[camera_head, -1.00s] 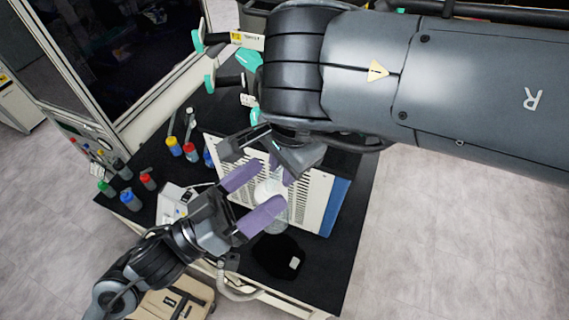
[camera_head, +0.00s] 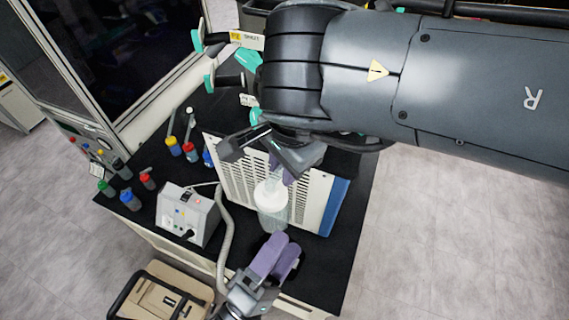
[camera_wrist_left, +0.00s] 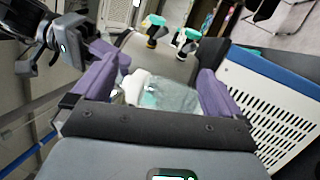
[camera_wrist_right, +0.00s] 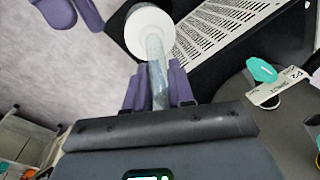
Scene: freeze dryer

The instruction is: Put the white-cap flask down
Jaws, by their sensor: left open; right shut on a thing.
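The white-cap flask (camera_head: 272,207) is a clear vessel with a white cap and a glass tube rising from it. It stands roughly upright in front of the white vented box. My right gripper (camera_head: 286,172) is above it, shut on the glass tube; the right wrist view shows the tube (camera_wrist_right: 157,78) between the purple fingers and the cap (camera_wrist_right: 150,33) beyond. I cannot tell whether the flask touches the table. My left gripper (camera_head: 276,258) is open and empty below the flask, apart from it. The left wrist view shows the flask (camera_wrist_left: 170,95) ahead, beyond the fingers.
The white vented box (camera_head: 318,190) with a blue side stands right behind the flask. A grey pump unit (camera_head: 186,215) with a hose is to the left. Several coloured-cap bottles (camera_head: 130,200) stand farther left. The black table (camera_head: 335,262) is clear at front right.

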